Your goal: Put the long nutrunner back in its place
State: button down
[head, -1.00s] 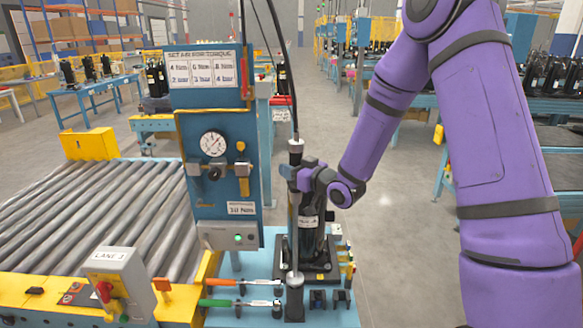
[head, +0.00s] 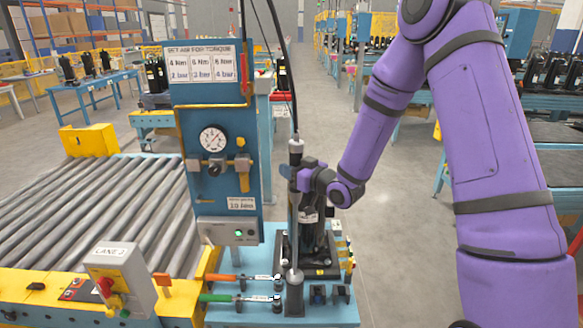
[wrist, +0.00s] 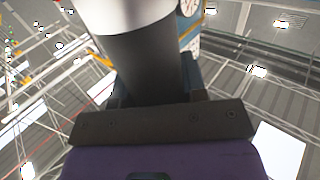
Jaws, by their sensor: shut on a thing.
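The long nutrunner (head: 294,212) stands upright as a tall dark and grey tool, with a black hose rising from its top. My gripper (head: 300,178) is shut around its upper body. In the wrist view the nutrunner (wrist: 150,65) is a dark cylinder with a silver band, close in front of my gripper (wrist: 155,100). Its lower end meets or hangs just above a round grey piece on a black holder (head: 294,300) at the bench's front. I cannot tell whether it is seated there.
Two hand tools with orange (head: 222,277) and green (head: 217,297) handles lie left of the holder. A blue panel (head: 222,130) with a gauge rises at left, beside a roller conveyor (head: 120,215). The aisle at right is clear.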

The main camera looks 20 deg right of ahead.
jog(key=shift+f, duration=0.3)
jog(key=c, duration=0.7)
grip_release()
jog(key=shift+o, duration=0.6)
jog(key=shift+f, duration=0.15)
jog(key=shift+s, duration=0.1)
jog(key=v, duration=1)
jog(key=shift+s+d, duration=0.2)
jog(key=shift+s, duration=0.05)
